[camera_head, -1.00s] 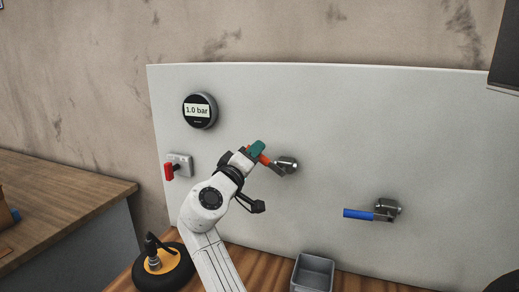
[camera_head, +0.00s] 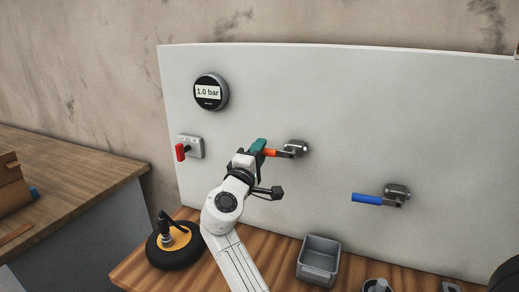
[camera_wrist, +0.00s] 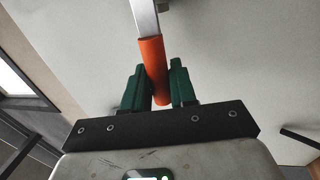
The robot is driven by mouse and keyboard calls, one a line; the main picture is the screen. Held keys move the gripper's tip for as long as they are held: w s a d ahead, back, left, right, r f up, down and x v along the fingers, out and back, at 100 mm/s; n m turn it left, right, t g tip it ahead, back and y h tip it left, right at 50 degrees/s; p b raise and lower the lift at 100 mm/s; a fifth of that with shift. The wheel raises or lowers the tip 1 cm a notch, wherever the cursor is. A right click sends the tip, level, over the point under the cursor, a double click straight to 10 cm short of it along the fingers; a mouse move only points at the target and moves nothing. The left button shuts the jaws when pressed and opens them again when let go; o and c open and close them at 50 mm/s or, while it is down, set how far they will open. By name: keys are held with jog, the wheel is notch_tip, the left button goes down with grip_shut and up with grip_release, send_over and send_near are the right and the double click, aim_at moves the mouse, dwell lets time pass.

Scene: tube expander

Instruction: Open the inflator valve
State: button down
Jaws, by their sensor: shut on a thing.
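An orange-handled valve (camera_head: 270,153) is mounted on the white panel, its metal body to the right of the handle. The handle points left and lies about level. My gripper (camera_head: 260,149) is at the handle's left end. In the wrist view, the green fingers of my gripper (camera_wrist: 159,88) are closed around the lower part of the orange handle (camera_wrist: 152,60), with the metal lever running upward from it. A blue-handled valve (camera_head: 368,198) sits lower right on the panel, its handle also pointing left. Which valve is the inflator valve is not labelled.
A round gauge (camera_head: 210,92) reads 1.0 bar. A red switch (camera_head: 181,152) is on the panel's left. A black wheel-like part with an orange centre (camera_head: 172,243) and a grey bin (camera_head: 319,260) stand on the wooden bench below.

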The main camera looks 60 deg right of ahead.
jog(key=shift+w+f, duration=0.1)
jog(key=c, duration=1)
grip_release()
jog(key=b+v, duration=0.2)
jog(key=v, duration=0.9)
jog(key=shift+b, duration=0.35)
